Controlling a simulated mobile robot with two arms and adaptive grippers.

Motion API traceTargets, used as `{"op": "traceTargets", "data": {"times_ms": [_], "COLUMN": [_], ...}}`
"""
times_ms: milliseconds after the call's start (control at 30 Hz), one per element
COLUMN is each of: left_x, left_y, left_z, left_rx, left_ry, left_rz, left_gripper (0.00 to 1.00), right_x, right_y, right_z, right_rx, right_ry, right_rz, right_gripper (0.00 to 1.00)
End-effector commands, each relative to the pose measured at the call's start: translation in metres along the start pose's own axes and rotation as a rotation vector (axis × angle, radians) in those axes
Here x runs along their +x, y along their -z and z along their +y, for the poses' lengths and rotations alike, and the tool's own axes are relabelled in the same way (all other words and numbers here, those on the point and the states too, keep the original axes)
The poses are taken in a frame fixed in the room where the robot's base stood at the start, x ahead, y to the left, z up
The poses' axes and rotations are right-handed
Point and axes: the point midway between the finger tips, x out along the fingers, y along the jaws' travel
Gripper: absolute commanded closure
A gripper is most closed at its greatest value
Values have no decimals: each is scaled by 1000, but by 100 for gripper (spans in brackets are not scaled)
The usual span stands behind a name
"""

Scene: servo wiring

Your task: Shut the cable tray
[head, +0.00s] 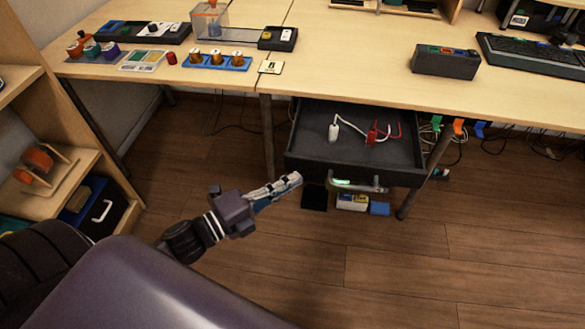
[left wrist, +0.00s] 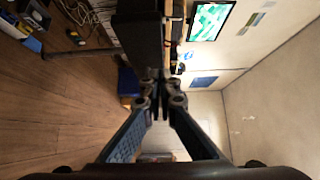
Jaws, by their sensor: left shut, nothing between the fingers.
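The cable tray (head: 405,175) is a dark drawer under the desk, pulled out toward me. A white plug with its cable (head: 334,131) and a red plug with its cable (head: 373,134) lie inside. A grey bar handle (head: 370,188) is on its front, with a green-lit patch at the left end. My left gripper (head: 297,179) is shut and empty, just left of the handle near the drawer's front left corner; whether it touches is unclear. In the left wrist view the closed fingertips (left wrist: 160,95) are close to a dark panel (left wrist: 138,45). My right gripper is not in view.
The wooden desk (head: 340,60) spans above the drawer, with a metal leg (head: 268,140) left of it. Small boxes (head: 352,202) sit below the handle. Coloured hooks (head: 458,127) hang at the right. The wooden floor (head: 400,270) in front is clear.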

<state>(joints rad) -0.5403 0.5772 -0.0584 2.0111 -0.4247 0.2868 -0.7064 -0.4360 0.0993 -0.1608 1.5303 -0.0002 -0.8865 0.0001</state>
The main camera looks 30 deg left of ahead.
Motion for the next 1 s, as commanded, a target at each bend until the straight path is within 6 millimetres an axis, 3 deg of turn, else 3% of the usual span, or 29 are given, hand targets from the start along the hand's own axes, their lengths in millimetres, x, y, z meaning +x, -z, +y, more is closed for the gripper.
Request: {"op": "traceTargets", "data": {"times_ms": [300, 800, 1000], "left_x": [24, 27, 39], "left_y": [-26, -29, -41], "left_z": [0, 0, 0], "left_rx": [2, 0, 2], "left_ry": [0, 0, 1], "left_rz": [0, -1, -1], "left_gripper": [100, 100, 100], "right_x": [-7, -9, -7], "right_y": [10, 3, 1], "right_z": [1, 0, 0], "right_rx": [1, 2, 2], "right_ry": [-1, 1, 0], "right_rz": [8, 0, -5], "right_gripper": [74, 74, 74]}}
